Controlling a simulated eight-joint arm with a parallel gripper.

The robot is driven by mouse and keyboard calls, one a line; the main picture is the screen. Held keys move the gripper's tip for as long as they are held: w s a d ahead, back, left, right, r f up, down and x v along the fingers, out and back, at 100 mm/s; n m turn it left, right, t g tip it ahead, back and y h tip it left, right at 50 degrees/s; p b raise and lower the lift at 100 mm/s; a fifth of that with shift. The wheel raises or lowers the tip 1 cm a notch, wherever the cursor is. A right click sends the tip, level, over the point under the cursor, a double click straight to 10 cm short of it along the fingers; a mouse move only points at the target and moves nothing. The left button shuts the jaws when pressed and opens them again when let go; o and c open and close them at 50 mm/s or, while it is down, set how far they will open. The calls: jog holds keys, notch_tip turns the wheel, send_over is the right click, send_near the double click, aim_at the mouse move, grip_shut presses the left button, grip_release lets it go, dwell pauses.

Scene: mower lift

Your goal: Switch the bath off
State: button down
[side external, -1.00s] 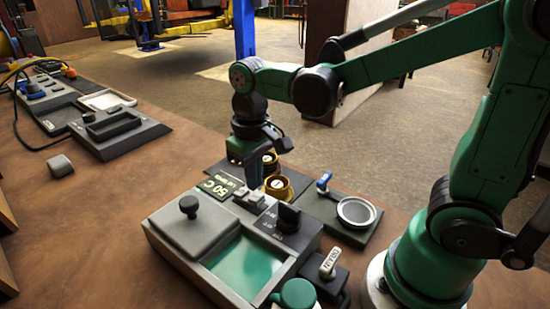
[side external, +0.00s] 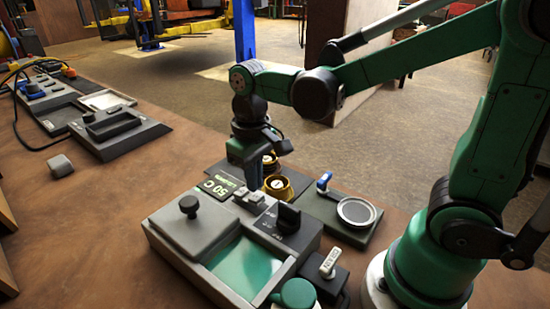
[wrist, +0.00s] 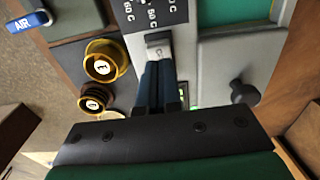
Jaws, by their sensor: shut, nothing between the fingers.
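The bath (side external: 165,240) is a grey unit with a green pool of liquid (side external: 245,268), a grey lid with a black knob (side external: 188,205), and a lit display (side external: 222,188) reading 50 C. A black dial (side external: 288,216) stands beside the pool. A small light-grey rocker switch (side external: 250,200) sits at the bath's far end; it also shows in the wrist view (wrist: 158,46). My gripper (side external: 253,184) is shut and empty, pointing down with its fingertips right at the switch. In the wrist view the fingers (wrist: 157,68) partly cover the switch; contact is unclear.
Two brass-coloured round pots (side external: 278,187) stand close behind my gripper. A blue-handled AIR valve (side external: 324,180) and a round dish (side external: 356,212) sit right of them. A DRAIN lever (side external: 328,264) and green cap (side external: 298,294) are at the near right.

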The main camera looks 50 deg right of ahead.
aim_at(265, 199)
jog(key=shift+f, duration=1.1)
dwell(0.4)
jog(key=shift+r, duration=3.55)
jog(key=t, duration=0.1)
jog(key=s+d+t, duration=0.1)
jog(key=shift+s+f+t, duration=0.2)
jog(key=shift+f+t, duration=0.05)
jog(key=shift+t, duration=0.15)
jog(key=t, duration=0.2)
jog(key=s+d+f+t, duration=0.1)
jog(key=t, duration=0.1)
jog(key=shift+d+f, duration=0.1)
